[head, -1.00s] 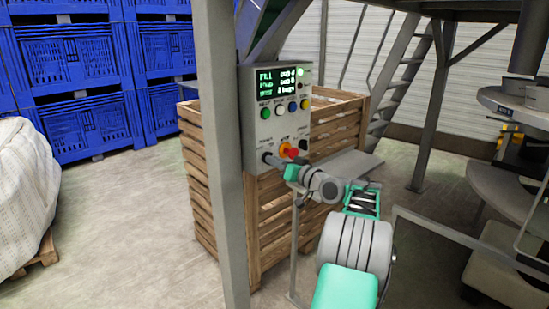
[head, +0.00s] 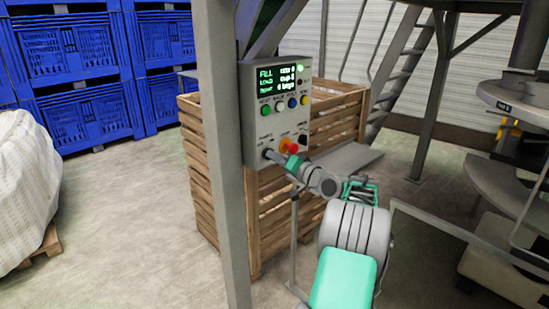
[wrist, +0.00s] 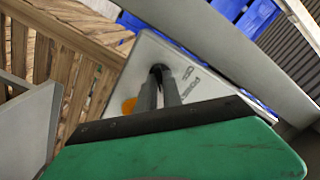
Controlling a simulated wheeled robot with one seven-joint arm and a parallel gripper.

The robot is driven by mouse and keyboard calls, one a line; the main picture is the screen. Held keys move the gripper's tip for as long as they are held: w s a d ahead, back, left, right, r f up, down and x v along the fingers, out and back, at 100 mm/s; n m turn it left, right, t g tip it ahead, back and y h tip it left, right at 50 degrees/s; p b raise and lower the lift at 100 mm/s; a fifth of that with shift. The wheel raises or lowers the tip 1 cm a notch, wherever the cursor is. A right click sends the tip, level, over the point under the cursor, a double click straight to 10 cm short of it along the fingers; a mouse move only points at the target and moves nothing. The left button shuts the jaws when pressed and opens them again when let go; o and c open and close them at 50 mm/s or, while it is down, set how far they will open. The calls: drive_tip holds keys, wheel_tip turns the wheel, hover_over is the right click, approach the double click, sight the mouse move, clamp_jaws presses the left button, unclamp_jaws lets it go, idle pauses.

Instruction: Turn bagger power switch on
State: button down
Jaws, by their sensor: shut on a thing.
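The grey bagger control panel (head: 284,93) stands behind a grey post, with a lit display (head: 278,78) at its top. My gripper (head: 268,155) reaches the panel's lower left corner. In the wrist view my gripper (wrist: 161,82) has its two grey fingers close together, shut on a small black knob (wrist: 158,69), the power switch. The fingers hide most of the switch, so its exact angle cannot be told. A green lamp (head: 300,69) glows beside the display.
A red and yellow emergency button (head: 290,147) sits just right of my gripper. Several coloured buttons (head: 279,107) lie above. A wooden crate (head: 335,118) stands behind the panel, and the grey post (head: 224,150) is close on the left.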

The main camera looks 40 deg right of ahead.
drive_tip(key=c, duration=1.5)
unclamp_jaws()
drive_tip(key=s+b, duration=0.1)
drive_tip(key=s, duration=0.7)
drive_tip(key=shift+d, duration=0.1)
